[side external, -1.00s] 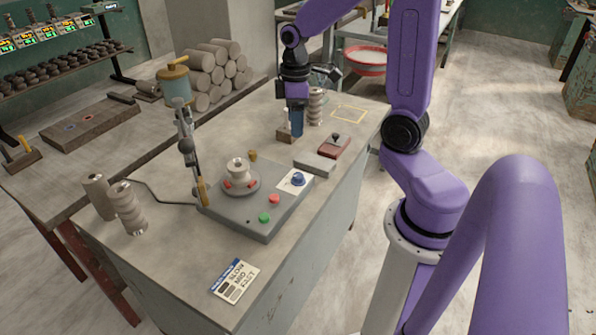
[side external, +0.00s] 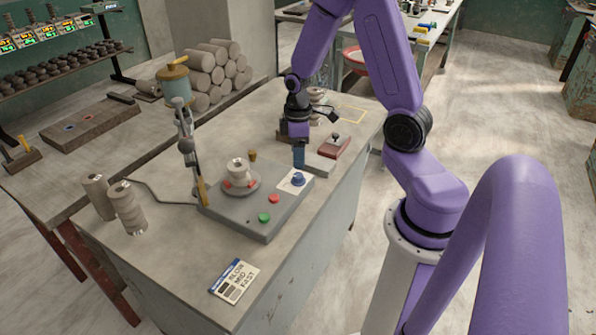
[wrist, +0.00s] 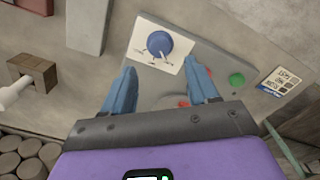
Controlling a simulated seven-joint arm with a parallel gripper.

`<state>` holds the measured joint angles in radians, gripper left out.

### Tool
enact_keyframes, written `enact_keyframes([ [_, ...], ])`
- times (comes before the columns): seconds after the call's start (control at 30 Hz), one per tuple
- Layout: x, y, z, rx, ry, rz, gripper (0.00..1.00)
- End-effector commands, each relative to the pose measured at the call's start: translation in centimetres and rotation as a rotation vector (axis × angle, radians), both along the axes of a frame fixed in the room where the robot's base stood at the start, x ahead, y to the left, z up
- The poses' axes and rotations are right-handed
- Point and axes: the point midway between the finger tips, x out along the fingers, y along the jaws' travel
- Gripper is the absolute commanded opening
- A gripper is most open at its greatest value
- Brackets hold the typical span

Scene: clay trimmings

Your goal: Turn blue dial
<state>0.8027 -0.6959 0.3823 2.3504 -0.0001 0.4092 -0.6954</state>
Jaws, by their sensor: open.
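The blue dial (side external: 298,179) sits on a white plate at the back right corner of the grey control box (side external: 272,217). In the wrist view the dial (wrist: 159,44) is on its white label plate (wrist: 150,60) with small marks around it. My gripper (side external: 299,166) is just above and behind the dial in the side view. In the wrist view its two blue fingers (wrist: 162,82) are spread apart with nothing between them. The dial lies beyond the fingertips, roughly centred between them, and they do not appear to touch it.
The box also carries a red button (side external: 274,199), a green button (side external: 264,217) and a turntable with a spool-shaped clay piece (side external: 238,168). A speed card (side external: 235,283) lies near the front.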

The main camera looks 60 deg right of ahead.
Motion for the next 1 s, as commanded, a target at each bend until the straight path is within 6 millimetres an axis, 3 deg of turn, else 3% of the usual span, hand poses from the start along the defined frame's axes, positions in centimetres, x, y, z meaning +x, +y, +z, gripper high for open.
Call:
enact_keyframes([
  [0.3, -0.1, 0.0, -4.2, 0.000, 0.005, -0.001, 0.59],
  [0.5, 0.0, 0.0, -5.9, 0.000, 0.001, 0.000, 0.59],
  [0.97, 0.0, 0.0, -6.6, 0.000, -0.001, 0.000, 0.59],
  [1.0, 0.0, 0.0, -6.6, 0.000, -0.001, 0.000, 0.46],
])
